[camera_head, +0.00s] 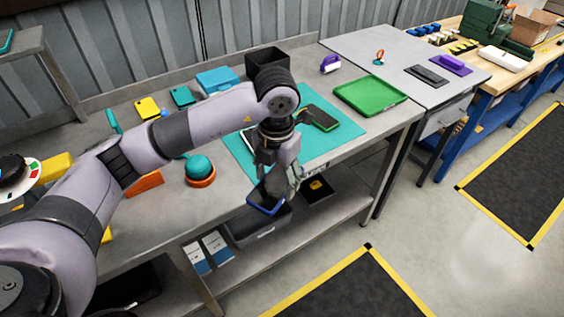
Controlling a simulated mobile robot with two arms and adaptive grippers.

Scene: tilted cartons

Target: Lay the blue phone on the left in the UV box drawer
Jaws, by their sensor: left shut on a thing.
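My left gripper (277,181) points down at the front edge of the grey bench. It is shut on a dark, flat object with blue edges, which looks like the blue phone (262,203). The phone is tilted and held in front of the bench edge; the fingers partly cover it. I cannot clearly make out the UV box drawer. A light-blue box (218,80) stands at the back of the bench, and a dark grey bin (262,232) is on the lower shelf. My right gripper is not in view.
A teal mat (345,131) bears a dark, green-edged device (321,117). A green tray (370,95) is to its right. A black open box (280,62) stands behind. A teal ball on an orange ring (201,181) and yellow (147,108) and teal (183,96) flat items lie left.

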